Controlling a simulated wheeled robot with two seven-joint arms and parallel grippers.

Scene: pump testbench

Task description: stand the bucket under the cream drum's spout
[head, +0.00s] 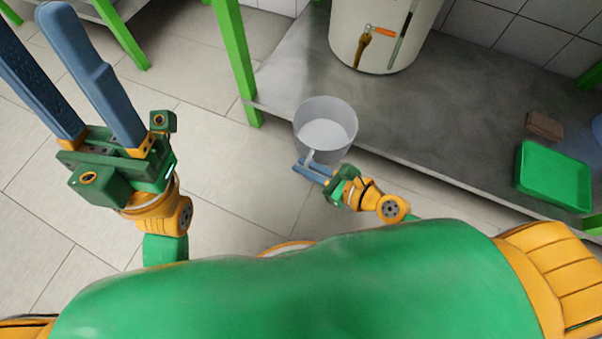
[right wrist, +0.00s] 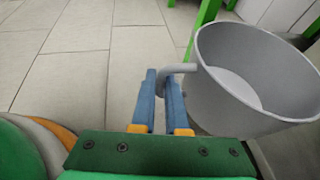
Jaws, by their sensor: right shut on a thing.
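The grey bucket (head: 326,117) is upright in front of the metal bench's front edge, with its open top facing up. My right gripper (head: 308,171) is shut on the bucket's side handle. In the right wrist view the blue fingers (right wrist: 165,92) close around the handle of the bucket (right wrist: 250,85). The cream drum (head: 388,20) stands on the bench, behind and right of the bucket, its top cut off by the frame. Its brown spout (head: 364,45) faces the front. My left gripper (head: 60,65) is open and empty at the left, away from the bucket.
The metal bench (head: 440,110) is clear in front of the drum and to its right. A green tray (head: 553,177) and a brown block (head: 545,125) lie at the right. A green bench leg (head: 236,60) stands left of the bucket. Tiled floor is open at the left.

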